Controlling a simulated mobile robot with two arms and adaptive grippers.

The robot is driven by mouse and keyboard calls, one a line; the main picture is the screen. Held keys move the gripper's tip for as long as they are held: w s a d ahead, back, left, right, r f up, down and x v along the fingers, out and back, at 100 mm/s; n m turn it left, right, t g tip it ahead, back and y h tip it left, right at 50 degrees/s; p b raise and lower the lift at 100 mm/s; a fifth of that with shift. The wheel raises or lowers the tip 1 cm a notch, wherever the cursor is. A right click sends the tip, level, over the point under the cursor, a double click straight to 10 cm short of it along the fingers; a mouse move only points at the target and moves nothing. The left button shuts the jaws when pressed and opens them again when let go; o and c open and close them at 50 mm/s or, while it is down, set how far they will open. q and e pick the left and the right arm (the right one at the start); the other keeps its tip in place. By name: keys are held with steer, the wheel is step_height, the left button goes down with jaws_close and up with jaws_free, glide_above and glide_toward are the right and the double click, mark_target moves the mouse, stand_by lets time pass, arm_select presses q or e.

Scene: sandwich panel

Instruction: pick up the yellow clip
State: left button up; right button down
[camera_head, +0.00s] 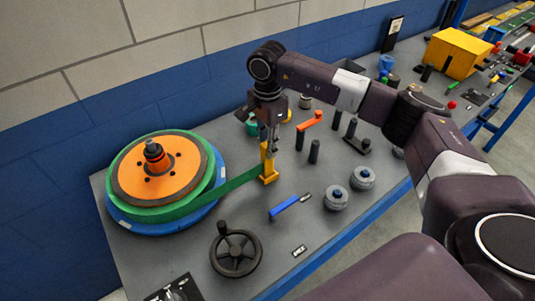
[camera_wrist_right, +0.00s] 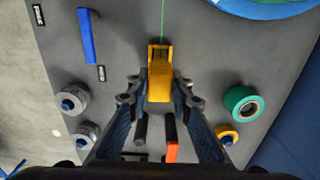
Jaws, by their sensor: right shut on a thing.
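The yellow clip (camera_head: 269,172) stands upright on the grey bench, at the end of the green strip that runs from the large reel. My right gripper (camera_head: 268,146) points down from above and is shut on the upper part of the clip. In the right wrist view the clip (camera_wrist_right: 160,82) lies between the two fingers of the gripper (camera_wrist_right: 160,100). The clip's base appears to be at the bench surface. My left gripper is not in view.
The green and orange reel (camera_head: 130,170) is at the left. A black handwheel (camera_head: 236,251), a blue bar (camera_head: 284,207) and grey knobs (camera_head: 336,198) stand in front. Black pegs (camera_head: 314,152) and an orange lever (camera_head: 312,120) are close on the right. A yellow box (camera_head: 457,52) is farther back.

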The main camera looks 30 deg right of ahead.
steer(key=shift+r, duration=0.1)
steer(key=shift+r+b, duration=0.3)
steer(key=shift+r, duration=0.3)
step_height(320, 180, up, 19)
steer(key=b, duration=0.2)
steer(key=shift+f, duration=0.3)
steer(key=d+f+b, duration=0.2)
steer(key=f+b, duration=0.2)
steer(key=f, duration=0.4)
steer(key=d+f+b, duration=0.3)
steer(key=f+b, duration=0.1)
steer(key=f, duration=0.4)
steer(key=shift+w+f, duration=0.25)
steer(key=shift+w, duration=0.05)
stand_by(0.8)
steer(key=shift+d, duration=0.1)
